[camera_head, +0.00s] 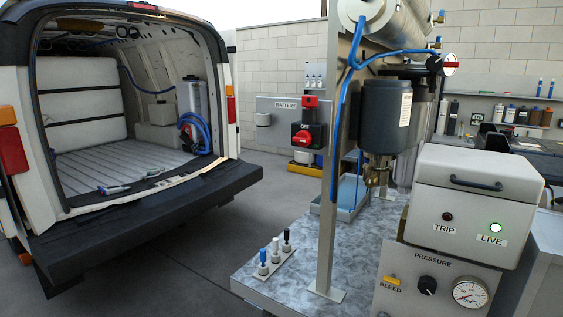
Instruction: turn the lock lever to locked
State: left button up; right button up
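No part is labelled as the lock lever, so I cannot tell which one it is. A red rotary switch (308,135) marked OFF is mounted on a grey panel by the word BATTERY. A smaller red block (310,102) sits just above it. Three short upright pieces with blue, white and black tops stand on a small plate (273,265) on the bench. A round red and white part (449,64) is at the top right of the frame structure. Neither of my grippers is in view.
A grey bench (290,293) carries a metal post (329,215) and a dark filter housing (386,115). A control box (470,200) with TRIP and a lit green LIVE lamp stands at the right. An open van (130,160) is at the left, with clear floor between.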

aim_at(447, 65)
jog(key=i+z, duration=0.15)
jog(key=z, duration=0.25)
jog(key=i+j+z, duration=0.1)
jog(key=z, duration=0.3)
jog(key=i+j+z, duration=0.15)
jog(key=z, duration=0.3)
